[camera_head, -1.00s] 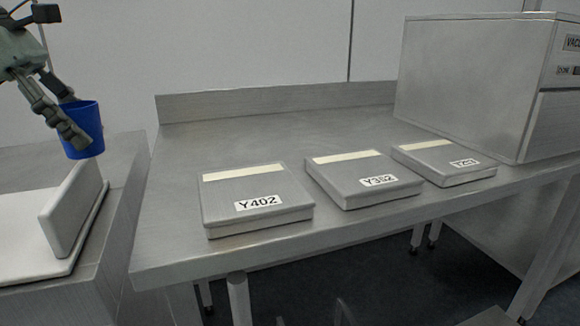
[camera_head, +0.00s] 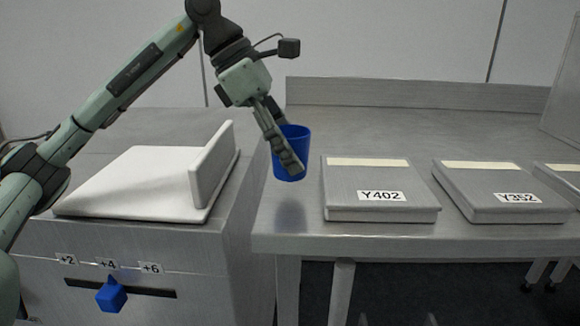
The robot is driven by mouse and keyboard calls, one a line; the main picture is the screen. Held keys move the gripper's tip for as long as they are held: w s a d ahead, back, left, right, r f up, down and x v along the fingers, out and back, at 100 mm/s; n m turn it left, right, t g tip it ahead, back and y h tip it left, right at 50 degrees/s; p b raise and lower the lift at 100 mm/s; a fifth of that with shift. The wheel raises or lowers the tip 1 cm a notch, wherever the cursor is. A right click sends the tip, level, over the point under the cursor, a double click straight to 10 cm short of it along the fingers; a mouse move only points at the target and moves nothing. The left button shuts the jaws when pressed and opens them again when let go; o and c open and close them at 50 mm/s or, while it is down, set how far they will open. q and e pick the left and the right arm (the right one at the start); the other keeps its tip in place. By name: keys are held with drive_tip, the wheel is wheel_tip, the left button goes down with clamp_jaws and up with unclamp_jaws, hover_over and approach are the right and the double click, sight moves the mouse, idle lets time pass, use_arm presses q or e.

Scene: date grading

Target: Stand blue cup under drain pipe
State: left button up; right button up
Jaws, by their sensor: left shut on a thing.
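The blue cup (camera_head: 297,140) is upright in my left gripper (camera_head: 284,160), which is shut on it. One finger lies across the cup's near side. The cup is in the air at the left end of the steel table, left of the box marked Y402. No drain pipe can be made out in this view. My right gripper is not in view.
Flat grey boxes marked Y402 (camera_head: 379,208) and Y352 (camera_head: 500,200) lie on the steel table (camera_head: 420,120), with another at the right edge. A white tray with an upright plate (camera_head: 212,165) sits on the left cabinet, above a blue slider knob (camera_head: 111,296).

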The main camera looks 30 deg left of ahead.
use_arm(q)
drive_tip(key=shift+f, duration=1.75)
drive_tip(key=shift+f, duration=0.1)
drive_tip(key=o, duration=1)
